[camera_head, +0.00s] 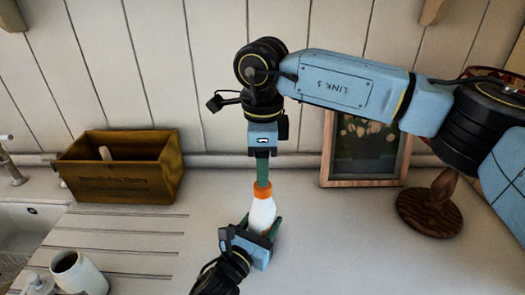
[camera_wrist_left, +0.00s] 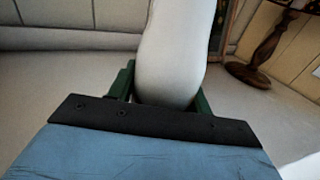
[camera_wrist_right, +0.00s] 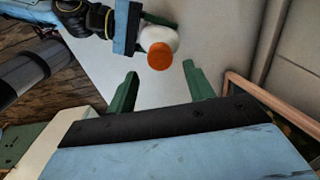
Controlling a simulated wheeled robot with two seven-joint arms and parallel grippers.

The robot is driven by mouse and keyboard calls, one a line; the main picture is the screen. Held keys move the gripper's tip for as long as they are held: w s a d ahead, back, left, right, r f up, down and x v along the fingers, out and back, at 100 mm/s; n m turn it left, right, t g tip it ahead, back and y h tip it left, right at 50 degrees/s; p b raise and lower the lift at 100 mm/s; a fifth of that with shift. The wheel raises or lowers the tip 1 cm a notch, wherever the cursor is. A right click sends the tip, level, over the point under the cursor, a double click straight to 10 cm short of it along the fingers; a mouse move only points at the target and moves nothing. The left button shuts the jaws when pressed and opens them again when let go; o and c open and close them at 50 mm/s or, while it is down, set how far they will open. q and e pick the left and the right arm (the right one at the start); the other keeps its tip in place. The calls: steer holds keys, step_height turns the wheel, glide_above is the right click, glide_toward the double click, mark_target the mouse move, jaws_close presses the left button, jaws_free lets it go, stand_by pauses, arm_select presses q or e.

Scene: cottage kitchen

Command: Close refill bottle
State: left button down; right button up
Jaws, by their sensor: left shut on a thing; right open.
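The white refill bottle (camera_head: 262,214) stands upright over the counter, with an orange cap (camera_head: 263,190) at its top. My left gripper (camera_head: 258,240) is shut around the bottle's lower body; in the left wrist view the white bottle (camera_wrist_left: 175,55) sits between the green fingers. My right gripper (camera_head: 263,180) points down from above, its fingertips close to the cap. In the right wrist view the orange cap (camera_wrist_right: 160,56) lies beyond the gap between the open, empty fingers. I cannot tell whether the cap is tight.
A wooden box (camera_head: 120,170) stands against the wall at left. A framed picture (camera_head: 365,150) and a wooden stand (camera_head: 430,212) are at right. A white cup (camera_head: 80,272) and the sink (camera_head: 22,228) are at left. The counter around the bottle is clear.

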steer(key=shift+f, duration=2.7)
steer(key=shift+c, duration=0.2)
steer(key=c, duration=0.9)
steer(key=shift+m, duration=0.9)
steer(key=shift+c, duration=0.2)
steer(key=o, duration=1.1)
